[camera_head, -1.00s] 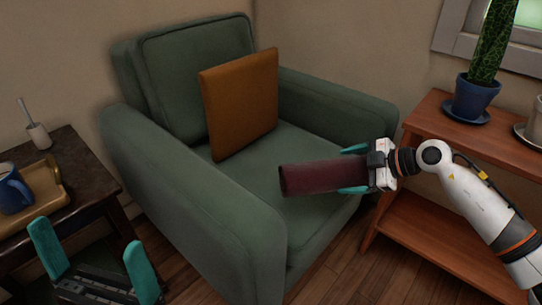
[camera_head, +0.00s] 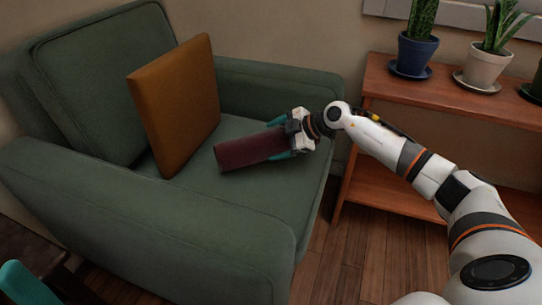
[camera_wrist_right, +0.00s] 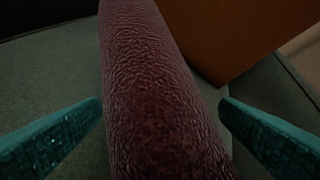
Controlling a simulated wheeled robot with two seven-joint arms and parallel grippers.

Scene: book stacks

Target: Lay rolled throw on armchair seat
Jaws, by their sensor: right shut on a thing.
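The rolled throw (camera_head: 240,151) is a dark red cylinder. My right gripper (camera_head: 278,141) is shut on its right end. The throw lies roughly level over the right part of the green armchair's seat (camera_head: 236,195); I cannot tell whether it touches the seat. In the right wrist view the throw (camera_wrist_right: 155,90) runs away from me between the two teal fingers. Of my left gripper, one teal finger (camera_head: 18,283) shows at the lower left corner; the rest is out of frame or dark.
An orange cushion (camera_head: 178,105) leans against the backrest, left of the throw. The chair's right arm (camera_head: 270,95) rises behind my right gripper. A wooden shelf (camera_head: 440,93) with potted plants stands to the right. The front of the seat is clear.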

